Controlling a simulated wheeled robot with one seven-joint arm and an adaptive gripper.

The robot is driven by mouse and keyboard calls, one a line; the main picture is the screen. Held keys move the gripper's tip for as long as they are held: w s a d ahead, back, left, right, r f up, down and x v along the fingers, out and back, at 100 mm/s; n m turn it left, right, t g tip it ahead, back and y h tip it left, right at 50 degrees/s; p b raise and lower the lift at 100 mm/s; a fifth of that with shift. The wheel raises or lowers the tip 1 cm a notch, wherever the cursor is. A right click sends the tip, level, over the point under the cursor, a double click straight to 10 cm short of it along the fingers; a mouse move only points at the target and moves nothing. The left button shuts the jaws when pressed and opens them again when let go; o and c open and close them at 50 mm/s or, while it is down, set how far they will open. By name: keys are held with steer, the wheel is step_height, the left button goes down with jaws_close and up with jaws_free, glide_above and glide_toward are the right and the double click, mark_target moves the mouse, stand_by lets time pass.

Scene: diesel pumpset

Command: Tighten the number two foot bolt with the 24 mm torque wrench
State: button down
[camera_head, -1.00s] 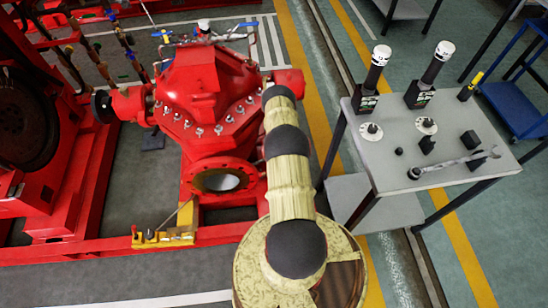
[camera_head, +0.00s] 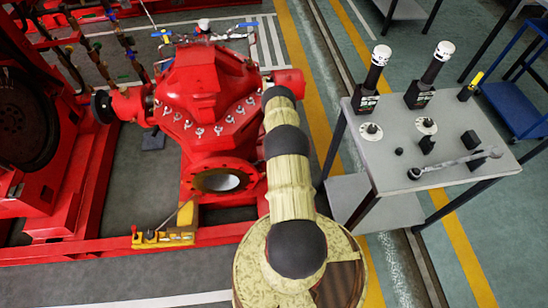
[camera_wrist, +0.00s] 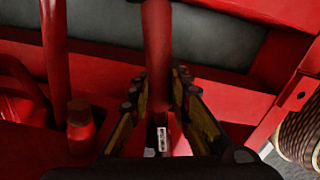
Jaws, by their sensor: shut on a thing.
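In the wrist view my gripper (camera_wrist: 161,125) is closed around a narrow thing with a small white label (camera_wrist: 161,139). Its shape is mostly hidden between the fingers, so I cannot tell which tool it is. A bolt with a brownish head (camera_wrist: 80,115) stands left of the fingers on red metal; I cannot read any number by it. In the head view the red pump (camera_head: 205,85) stands left of my arm, and my gripper is hidden there. A long grey wrench-like tool (camera_head: 450,163) lies on the table at the right.
The grey table (camera_head: 385,180) holds two upright black tools with white caps (camera_head: 442,50) (camera_head: 381,54) and several small parts. A red upright bar (camera_wrist: 157,45) rises just ahead of the fingers. A red frame beam (camera_wrist: 285,115) lies to their right. A blue trolley (camera_head: 520,100) stands far right.

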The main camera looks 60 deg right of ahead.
steer(key=shift+d+f, duration=0.1)
steer(key=shift+f, duration=0.45)
steer(key=s+a+m+p, duration=0.2)
steer(key=s+a+m, duration=0.4)
steer(key=a+m, duration=0.3)
steer(key=shift+a, duration=0.55)
stand_by(2.5)
